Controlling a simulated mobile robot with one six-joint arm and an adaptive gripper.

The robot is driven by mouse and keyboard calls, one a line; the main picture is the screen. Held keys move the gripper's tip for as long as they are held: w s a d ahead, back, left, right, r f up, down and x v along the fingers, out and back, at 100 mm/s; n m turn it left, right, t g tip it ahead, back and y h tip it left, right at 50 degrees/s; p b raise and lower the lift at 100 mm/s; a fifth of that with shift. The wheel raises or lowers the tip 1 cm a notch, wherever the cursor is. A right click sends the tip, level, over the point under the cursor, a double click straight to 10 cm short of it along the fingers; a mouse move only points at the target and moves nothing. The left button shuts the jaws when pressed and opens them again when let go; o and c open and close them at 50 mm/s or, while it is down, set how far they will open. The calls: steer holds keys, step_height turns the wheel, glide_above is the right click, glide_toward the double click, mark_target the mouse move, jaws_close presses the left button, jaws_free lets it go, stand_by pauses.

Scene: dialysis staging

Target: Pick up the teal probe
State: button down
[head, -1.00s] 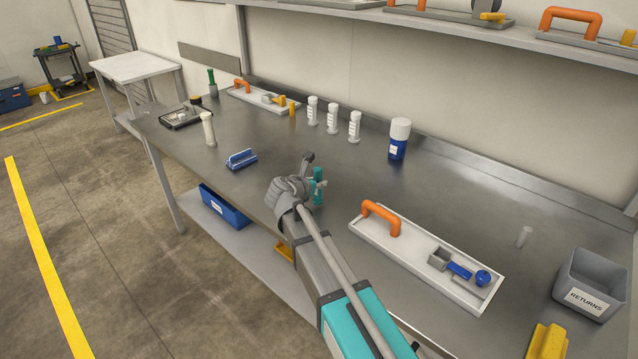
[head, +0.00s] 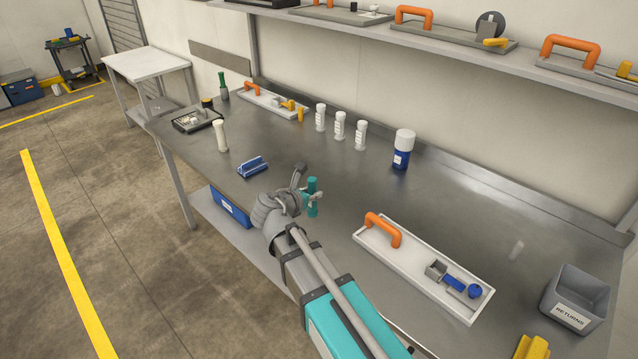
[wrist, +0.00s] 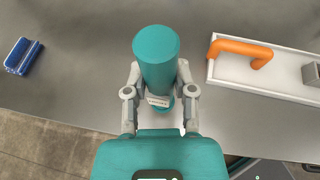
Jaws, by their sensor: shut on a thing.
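The teal probe (head: 312,186) is an upright cylinder with a teal body, near the front edge of the steel bench. In the wrist view the teal probe (wrist: 156,55) rises between the fingers, its round top toward the camera, with a pale label low on its side. My gripper (head: 306,200) is shut on it; in the wrist view both fingers of my gripper (wrist: 160,98) press its sides. Whether its base is clear of the bench is hard to tell. Its lower end is partly hidden by the fingers.
A white tray (head: 372,246) with an orange handle lies to the right. A blue rack (head: 252,167) lies to the left. White bottles (head: 340,126) and a blue-and-white bottle (head: 402,150) stand behind. A grey returns bin (head: 553,294) is at far right. Bare bench surrounds the probe.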

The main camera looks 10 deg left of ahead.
steer(key=shift+d+p+v, duration=0.25)
steer(key=shift+p+v, duration=0.1)
steer(key=shift+v, duration=1)
